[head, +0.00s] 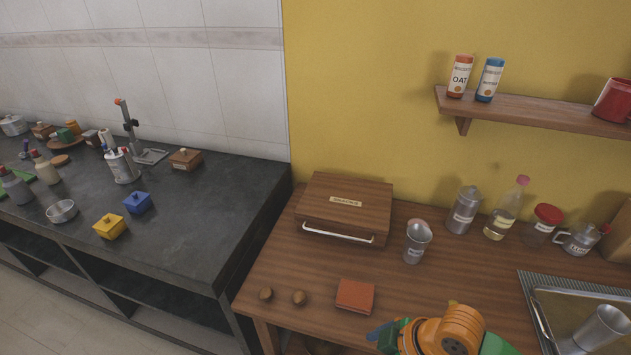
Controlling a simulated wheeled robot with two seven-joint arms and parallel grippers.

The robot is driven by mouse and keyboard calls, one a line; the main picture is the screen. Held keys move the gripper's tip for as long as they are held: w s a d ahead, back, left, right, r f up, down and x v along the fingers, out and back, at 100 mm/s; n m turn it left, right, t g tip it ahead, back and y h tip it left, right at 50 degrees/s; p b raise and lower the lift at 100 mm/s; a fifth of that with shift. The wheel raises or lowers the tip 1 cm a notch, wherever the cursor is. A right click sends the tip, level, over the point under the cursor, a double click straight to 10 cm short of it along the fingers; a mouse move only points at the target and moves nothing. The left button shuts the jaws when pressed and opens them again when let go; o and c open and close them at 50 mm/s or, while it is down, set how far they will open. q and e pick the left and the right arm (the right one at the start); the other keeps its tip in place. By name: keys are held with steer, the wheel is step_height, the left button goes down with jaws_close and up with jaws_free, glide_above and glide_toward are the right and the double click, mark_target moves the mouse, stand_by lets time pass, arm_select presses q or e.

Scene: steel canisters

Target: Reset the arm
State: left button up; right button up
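My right arm, orange and green, comes in at the bottom edge, right of centre. Its gripper (384,333), with a blue part showing, is over the front of the wooden counter (325,268), just below a red-brown square block (355,296). The fingertips are small and partly hidden, so I cannot tell whether they are open or hold anything. My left gripper is not in view. A lidded steel canister (463,212) stands upright at the back of the counter. An open steel cup (416,244) with a label stands in front of it to the left.
A wooden box (345,205) with a pale handle sits at the back left of the counter. A shelf (540,109) hangs above.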

steer(key=s+d+f+m+t+h, duration=0.1)
steer(key=s+d+f+m+h, duration=0.1)
steer(key=s+d+m, duration=0.3)
steer(key=s+d+f+m+t+h, duration=0.1)
steer(key=s+f+m+h, duration=0.1)
steer(key=s+m, duration=0.35)
step_height(320, 180, down, 16)
steer(key=f+m+g, duration=0.1)
steer(key=g, duration=0.1)
steer(key=s+d+f+g, duration=0.1)
steer(key=s+d+f, duration=0.1)
steer(key=s+f, duration=0.7)
steer(key=s, duration=0.4)
steer(key=shift+d+f+h, duration=0.3)
steer(key=shift+d+f, duration=0.05)
steer(key=shift+w, duration=0.1)
